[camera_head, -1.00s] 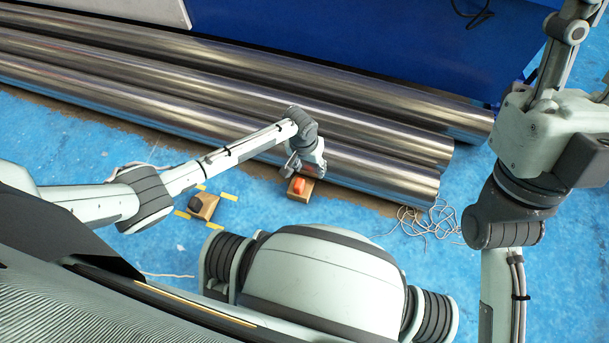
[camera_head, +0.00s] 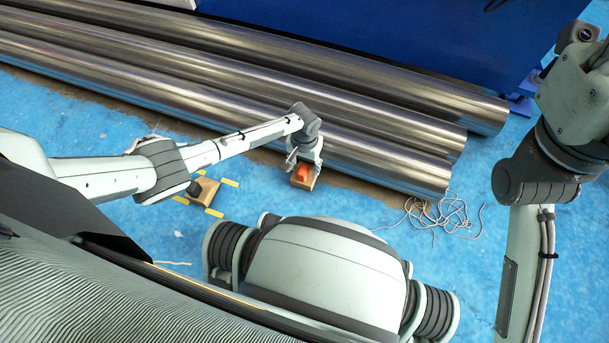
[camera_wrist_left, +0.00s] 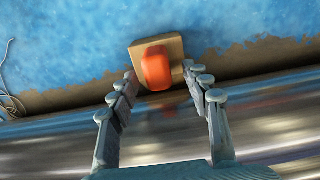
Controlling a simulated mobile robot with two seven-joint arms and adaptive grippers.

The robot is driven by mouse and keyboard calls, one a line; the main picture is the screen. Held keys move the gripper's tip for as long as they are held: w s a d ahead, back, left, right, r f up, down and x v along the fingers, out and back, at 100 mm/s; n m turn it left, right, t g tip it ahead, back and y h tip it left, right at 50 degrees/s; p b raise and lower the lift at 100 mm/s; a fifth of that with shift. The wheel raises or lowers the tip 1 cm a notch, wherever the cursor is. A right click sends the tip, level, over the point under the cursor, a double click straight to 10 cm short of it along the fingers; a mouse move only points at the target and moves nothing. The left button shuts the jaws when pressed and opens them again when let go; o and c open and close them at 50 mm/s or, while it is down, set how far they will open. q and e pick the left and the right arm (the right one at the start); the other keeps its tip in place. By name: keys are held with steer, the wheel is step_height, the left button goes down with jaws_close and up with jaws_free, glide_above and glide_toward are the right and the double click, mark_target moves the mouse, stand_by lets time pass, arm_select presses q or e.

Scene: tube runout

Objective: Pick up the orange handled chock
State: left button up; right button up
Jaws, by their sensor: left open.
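The orange handled chock is a tan wooden block with an orange handle (camera_head: 302,172) on top. It sits on the floor beside the front metal tube. In the left wrist view the orange handle (camera_wrist_left: 156,70) stands just beyond and between the fingertips, on its tan block (camera_wrist_left: 176,48). My left gripper (camera_head: 305,160) is open at the chock, and its fingers spread on either side in the wrist view (camera_wrist_left: 159,78). Whether a finger touches the block cannot be told. My right arm shows at the right, but its gripper is outside the frame.
Three long shiny tubes (camera_head: 270,120) lie side by side behind the chock. Another chock with a dark handle (camera_head: 205,190) sits to the left among yellow floor marks. A loose tangle of cord (camera_head: 440,213) lies to the right.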

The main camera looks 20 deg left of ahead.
arm_select(q)
steer(key=shift+c, duration=0.6)
jaws_close()
steer(key=shift+r, duration=0.15)
